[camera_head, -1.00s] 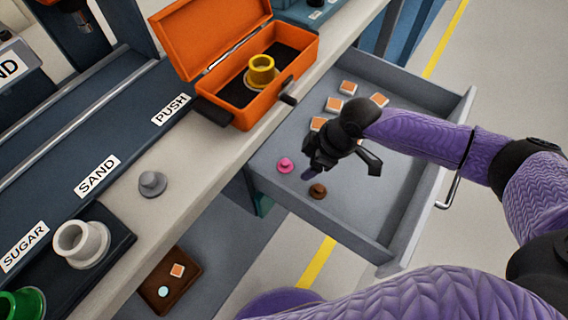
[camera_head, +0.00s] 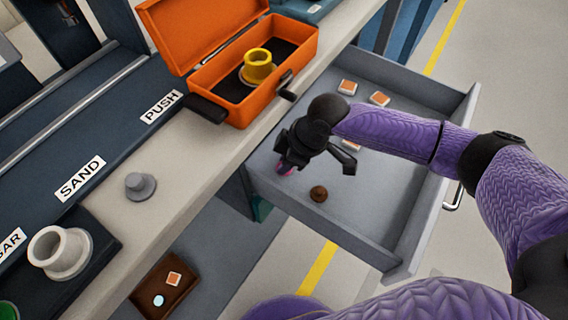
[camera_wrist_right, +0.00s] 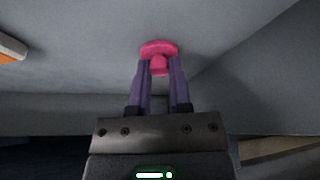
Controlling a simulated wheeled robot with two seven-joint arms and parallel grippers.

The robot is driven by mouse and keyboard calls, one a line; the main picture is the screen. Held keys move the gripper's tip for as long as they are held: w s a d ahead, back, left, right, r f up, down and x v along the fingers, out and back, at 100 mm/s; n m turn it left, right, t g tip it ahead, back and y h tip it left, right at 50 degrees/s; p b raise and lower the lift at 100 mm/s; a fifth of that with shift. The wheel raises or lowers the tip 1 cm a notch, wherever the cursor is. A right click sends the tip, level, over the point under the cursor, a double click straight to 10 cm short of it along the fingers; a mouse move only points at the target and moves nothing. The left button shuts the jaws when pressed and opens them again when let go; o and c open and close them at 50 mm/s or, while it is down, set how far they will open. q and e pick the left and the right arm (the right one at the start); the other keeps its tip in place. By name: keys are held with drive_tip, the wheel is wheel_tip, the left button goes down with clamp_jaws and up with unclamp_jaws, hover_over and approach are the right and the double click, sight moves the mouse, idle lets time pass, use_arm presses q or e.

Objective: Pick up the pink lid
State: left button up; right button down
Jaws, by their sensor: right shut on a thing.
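The pink lid (camera_wrist_right: 159,48) is a small disc with a knob, seen in the right wrist view between my fingertips. My right gripper (camera_wrist_right: 160,66) is shut on its knob. In the head view my right gripper (camera_head: 286,166) is low in the open grey drawer (camera_head: 365,215), near the drawer's left end. The pink lid (camera_head: 285,169) is mostly hidden beneath it there. I cannot tell whether the lid still touches the drawer floor. My left gripper does not show.
A brown lid (camera_head: 318,193) lies close to my right gripper in the drawer. Several orange-and-white squares lie further back. An orange case (camera_head: 245,100) with a yellow cup (camera_head: 257,66) stands on the bench beside the drawer. A grey lid (camera_head: 140,185) sits on the bench edge.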

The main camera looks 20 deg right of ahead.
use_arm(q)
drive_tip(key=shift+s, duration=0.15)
use_arm(e)
drive_tip(key=shift+r, duration=0.15)
drive_tip(key=shift+s+d+r+p, duration=0.15)
drive_tip(key=shift+d+r+p, duration=0.2)
drive_tip(key=shift+r+p, duration=0.4)
drive_tip(key=s+d, duration=0.1)
drive_tip(key=d, duration=0.1)
drive_tip(key=s+d+p, duration=0.1)
drive_tip(key=d, duration=0.1)
drive_tip(key=s+d+p, duration=0.1)
drive_tip(key=d, duration=0.1)
drive_tip(key=shift+s+f, duration=0.2)
drive_tip(key=shift+s, duration=0.1)
use_arm(q)
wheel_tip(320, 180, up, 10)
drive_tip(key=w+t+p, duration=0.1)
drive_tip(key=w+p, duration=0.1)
drive_tip(key=p, duration=0.5)
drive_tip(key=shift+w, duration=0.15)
use_arm(e)
wheel_tip(320, 180, up, 14)
drive_tip(key=shift+d+f, duration=0.15)
drive_tip(key=shift+f, duration=0.05)
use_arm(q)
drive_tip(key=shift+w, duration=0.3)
